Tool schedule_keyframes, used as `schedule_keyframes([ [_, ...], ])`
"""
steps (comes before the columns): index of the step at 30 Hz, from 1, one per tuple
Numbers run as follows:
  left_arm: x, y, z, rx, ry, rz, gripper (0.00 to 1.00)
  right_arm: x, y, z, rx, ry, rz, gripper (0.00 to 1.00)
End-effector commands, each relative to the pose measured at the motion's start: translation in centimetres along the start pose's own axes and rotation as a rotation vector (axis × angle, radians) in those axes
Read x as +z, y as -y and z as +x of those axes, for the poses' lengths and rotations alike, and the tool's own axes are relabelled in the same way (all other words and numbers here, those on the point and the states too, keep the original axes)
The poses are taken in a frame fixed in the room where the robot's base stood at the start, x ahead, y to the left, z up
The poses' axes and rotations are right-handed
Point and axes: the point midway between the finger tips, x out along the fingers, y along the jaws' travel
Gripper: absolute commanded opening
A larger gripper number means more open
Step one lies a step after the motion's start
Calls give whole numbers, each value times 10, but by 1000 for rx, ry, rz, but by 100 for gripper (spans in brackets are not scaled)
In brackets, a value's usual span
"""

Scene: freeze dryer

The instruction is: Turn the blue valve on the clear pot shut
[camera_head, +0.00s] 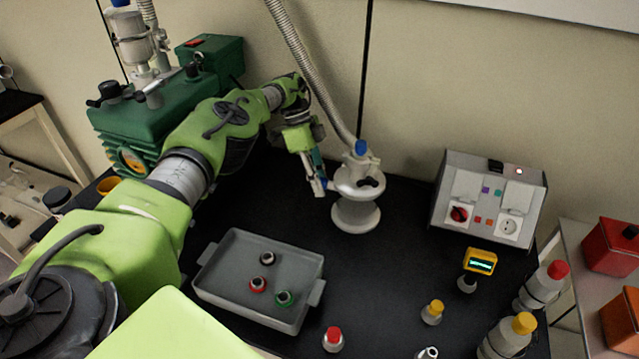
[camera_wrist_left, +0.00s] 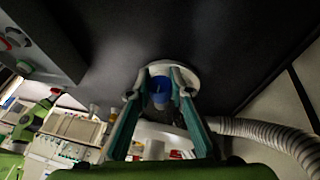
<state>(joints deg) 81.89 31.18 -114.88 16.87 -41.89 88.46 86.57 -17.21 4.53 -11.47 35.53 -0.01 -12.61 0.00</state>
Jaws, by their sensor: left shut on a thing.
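The clear pot (camera_head: 356,216) stands upright at the back middle of the black bench, with a wide round base. A blue knob (camera_head: 361,147) tops it, beside the hose joint, and a dark handle (camera_head: 370,183) is on its side. My left gripper (camera_head: 319,188) points down at the pot's left side. In the left wrist view the blue valve (camera_wrist_left: 160,92) is between my left fingertips, which are shut on it. The pot's pale round part shows behind them. In the head view my fingers hide the exact contact. My right gripper is not in view.
A ribbed hose (camera_head: 306,65) runs up from the pot. A green pump (camera_head: 150,125) stands behind my left arm. A grey tray (camera_head: 225,292) with several stoppers is in front. A socket box (camera_head: 488,200) is at right, with bottles (camera_head: 510,335) near the right edge.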

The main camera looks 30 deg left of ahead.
Motion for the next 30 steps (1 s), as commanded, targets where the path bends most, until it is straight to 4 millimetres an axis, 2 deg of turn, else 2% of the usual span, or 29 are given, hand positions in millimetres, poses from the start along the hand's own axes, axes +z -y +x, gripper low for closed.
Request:
schedule_keyframes([
  [1, -3, 0, 1, 3, -4, 3, 0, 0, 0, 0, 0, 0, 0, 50],
  [2, -3, 0, 1, 3, -4, 3, 27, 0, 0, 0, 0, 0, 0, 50],
  [3, -3, 0, 1, 3, -4, 3, 37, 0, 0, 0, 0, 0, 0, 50],
  [17, -3, -1, -6, 0, -2, 2, 37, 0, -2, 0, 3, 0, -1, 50],
  [22, -11, -6, -25, -1, -3, 5, 37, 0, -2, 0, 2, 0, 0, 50],
  [30, -33, -16, -72, 0, -3, 4, 37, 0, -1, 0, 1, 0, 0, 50],
])
